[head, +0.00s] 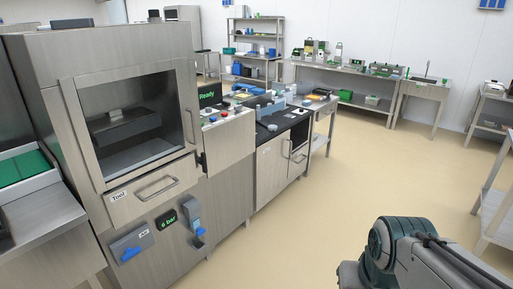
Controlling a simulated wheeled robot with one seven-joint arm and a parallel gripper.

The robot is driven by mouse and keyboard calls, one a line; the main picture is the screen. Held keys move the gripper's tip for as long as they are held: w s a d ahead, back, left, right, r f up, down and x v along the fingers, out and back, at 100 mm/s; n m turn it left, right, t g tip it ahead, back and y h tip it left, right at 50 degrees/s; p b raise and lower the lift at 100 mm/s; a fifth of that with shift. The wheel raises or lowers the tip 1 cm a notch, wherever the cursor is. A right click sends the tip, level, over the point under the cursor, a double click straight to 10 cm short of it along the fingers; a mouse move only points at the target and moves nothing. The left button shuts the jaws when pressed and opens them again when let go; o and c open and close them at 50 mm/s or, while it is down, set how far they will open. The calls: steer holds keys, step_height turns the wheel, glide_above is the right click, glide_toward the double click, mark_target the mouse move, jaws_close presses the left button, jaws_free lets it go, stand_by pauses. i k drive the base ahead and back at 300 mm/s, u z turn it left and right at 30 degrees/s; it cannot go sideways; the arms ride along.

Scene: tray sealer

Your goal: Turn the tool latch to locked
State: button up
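The tray sealer (45,110) is a tall brushed-metal cabinet at the left, with a framed window (130,118) over a dark block inside. Below the window is a drawer front (122,208) with a "Tool" label (118,196) and a bar handle (157,187). The drawer looks shut. I cannot make out a separate tool latch or its position. Lower down are a grey plate with a blue lever (131,254), a green "6 bar" display (166,220) and a grey-blue air unit (195,222). My arm shows at the bottom right, well apart from the sealer. My gripper is out of view.
A control panel (228,140) with a green "Ready" screen (207,95) and coloured buttons juts out right of the window. A counter (270,130) continues behind it. Green trays (22,166) sit on a bench at the left. The beige floor (300,230) in the middle is clear.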

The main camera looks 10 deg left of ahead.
mark_target(202, 160)
steer(key=z, duration=0.1)
steer(key=i, duration=0.9)
steer(key=u, duration=0.75)
steer(key=i, duration=0.7)
steer(key=u, duration=0.65)
